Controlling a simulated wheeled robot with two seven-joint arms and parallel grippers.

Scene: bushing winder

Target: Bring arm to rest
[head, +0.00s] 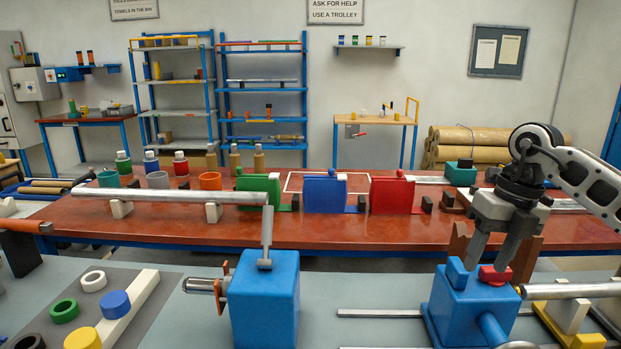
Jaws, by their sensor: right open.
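My right arm comes in from the right edge, and its gripper (489,256) points down with its two fingers apart. The fingertips are just above or beside a red piece (495,275) on a blue machine block (465,305) at the front right. I cannot tell whether they touch it. Nothing shows between the fingers. My left gripper is not in view.
A blue block with an upright lever (265,295) stands left of the right gripper. A steel bar (170,196) lies on white supports on the red table (400,235). Coloured rings and cylinders (116,304) lie front left. A steel shaft (570,290) extends at the right.

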